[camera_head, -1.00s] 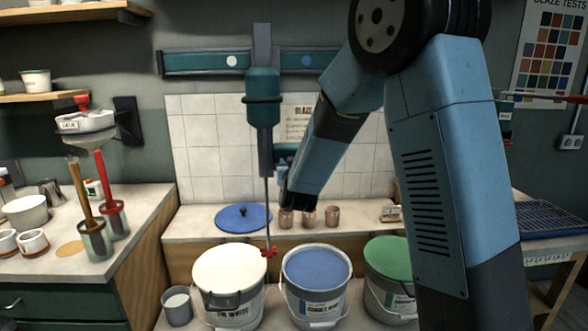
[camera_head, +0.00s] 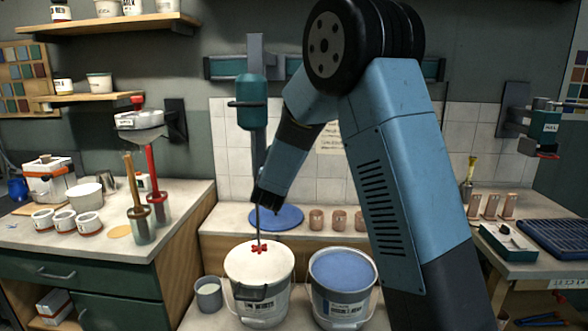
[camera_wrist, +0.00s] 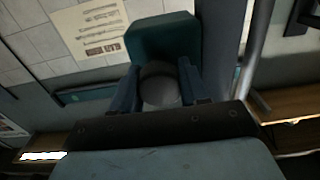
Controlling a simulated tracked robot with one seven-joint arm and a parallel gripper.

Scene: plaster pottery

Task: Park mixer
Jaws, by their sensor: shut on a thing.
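The mixer (camera_head: 252,103) has a teal body, a grey back plate and a thin shaft with a red paddle (camera_head: 259,247). It hangs upright in front of the teal wall rail (camera_head: 222,68). The paddle is over the white-filled bucket (camera_head: 260,264); I cannot tell whether it touches the surface. My gripper (camera_wrist: 160,82) is shut on the mixer; in the wrist view its fingers flank a dark round part below the teal block (camera_wrist: 165,36). In the head view the fingertips are hard to make out. Whether the back plate touches the rail cannot be told.
A blue-filled bucket (camera_head: 342,270) stands right of the white one, and a small grey cup (camera_head: 208,293) at left. A blue lid (camera_head: 276,217) and copper-coloured cups (camera_head: 338,220) sit on the ledge behind. The left counter (camera_head: 100,237) holds bowls and tools.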

